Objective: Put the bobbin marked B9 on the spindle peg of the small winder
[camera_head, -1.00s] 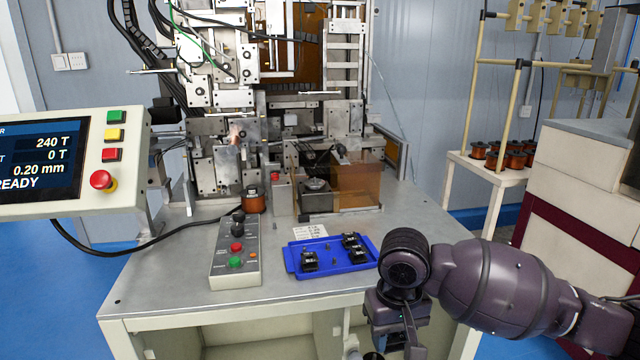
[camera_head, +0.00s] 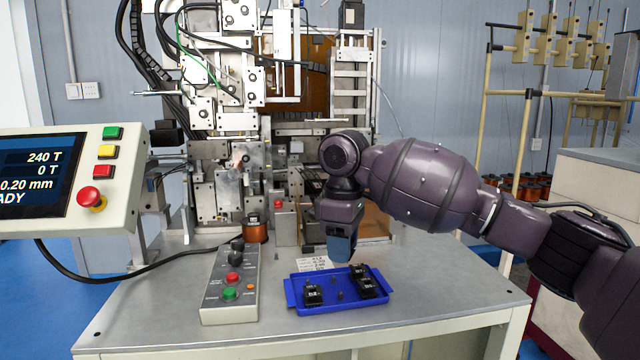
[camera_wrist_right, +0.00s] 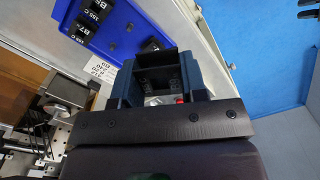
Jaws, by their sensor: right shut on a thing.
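My right gripper (camera_head: 342,252) points down just above the back of the blue tray (camera_head: 290,294). In the right wrist view its fingers (camera_wrist_right: 157,75) are shut on a black bobbin (camera_wrist_right: 156,74); I cannot read its mark for certain. In the head view the fingers hide it. Black bobbins stand in the tray: one front left (camera_head: 312,296) and two close together at the right (camera_head: 368,288). One in the right wrist view is marked B7 (camera_wrist_right: 80,34). The small winder is mostly hidden behind my right arm; a metal block (camera_wrist_right: 68,94) near it shows in the wrist view. My left gripper is out of view.
A button box (camera_head: 230,285) stands left of the tray, with a copper coil (camera_head: 255,231) behind it. A paper card (camera_head: 313,263) lies behind the tray. The big machine (camera_head: 225,150) fills the back. The display panel (camera_head: 60,185) juts in at left. The table front is clear.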

